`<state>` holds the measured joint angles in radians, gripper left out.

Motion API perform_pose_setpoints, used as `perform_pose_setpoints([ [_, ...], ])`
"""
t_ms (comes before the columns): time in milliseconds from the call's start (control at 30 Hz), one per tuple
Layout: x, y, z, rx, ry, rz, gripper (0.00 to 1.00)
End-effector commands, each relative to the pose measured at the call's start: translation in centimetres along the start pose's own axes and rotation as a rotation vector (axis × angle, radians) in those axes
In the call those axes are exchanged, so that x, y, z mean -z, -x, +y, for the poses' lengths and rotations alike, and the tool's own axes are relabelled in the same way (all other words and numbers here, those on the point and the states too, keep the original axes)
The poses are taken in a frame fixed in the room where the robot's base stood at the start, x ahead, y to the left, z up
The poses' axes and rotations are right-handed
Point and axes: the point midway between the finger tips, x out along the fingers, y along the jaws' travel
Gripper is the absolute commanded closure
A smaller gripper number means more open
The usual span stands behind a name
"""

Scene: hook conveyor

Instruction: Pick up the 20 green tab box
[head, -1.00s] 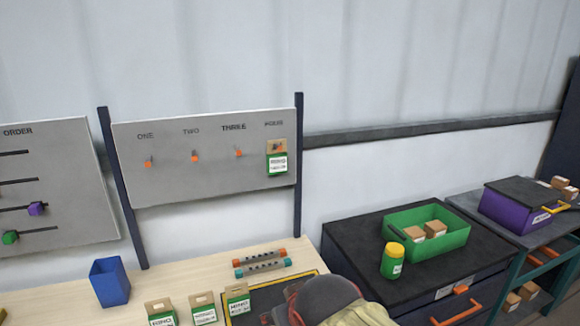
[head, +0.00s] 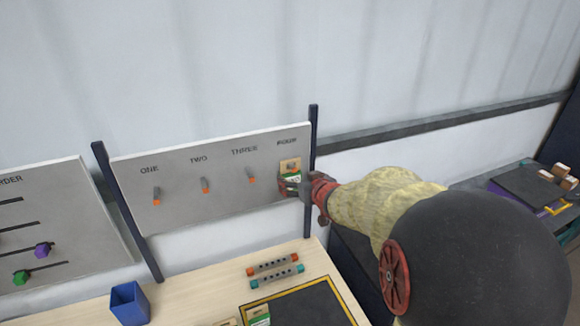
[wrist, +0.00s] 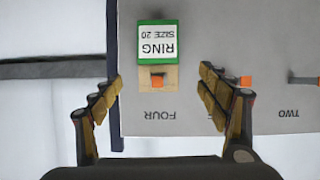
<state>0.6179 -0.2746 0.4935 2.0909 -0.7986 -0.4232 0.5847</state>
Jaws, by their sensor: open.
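The green and white box with a brown hang tab (head: 290,166) hangs on the orange-tipped hook under FOUR on the grey board. In the wrist view its label (wrist: 156,40) reads RING SIZE 20 upside down, and the tab (wrist: 145,80) shows around the orange hook tip (wrist: 157,81). My gripper (head: 296,188) is at the box in the head view and hides its lower part. In the wrist view my gripper (wrist: 161,76) is open, with one finger on each side of the tab and visible gaps at both sides.
Hooks ONE (head: 156,196), TWO (head: 205,186) and THREE (head: 251,175) on the board are empty. A blue bin (head: 130,305) and two capped bars (head: 274,271) are on the wooden table. My arm covers much of the right side.

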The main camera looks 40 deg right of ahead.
Motion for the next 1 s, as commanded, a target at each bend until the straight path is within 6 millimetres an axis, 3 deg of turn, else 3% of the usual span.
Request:
perform_pose_setpoints([
  [267,0.7,-1.0,0.7,0.035,-0.018,0.021,0.24],
  [800,0.2,-7.4,0.4,0.034,-0.018,0.021,0.24],
  [1000,0.4,-8.2,0.3,0.033,-0.017,0.022,0.24],
])
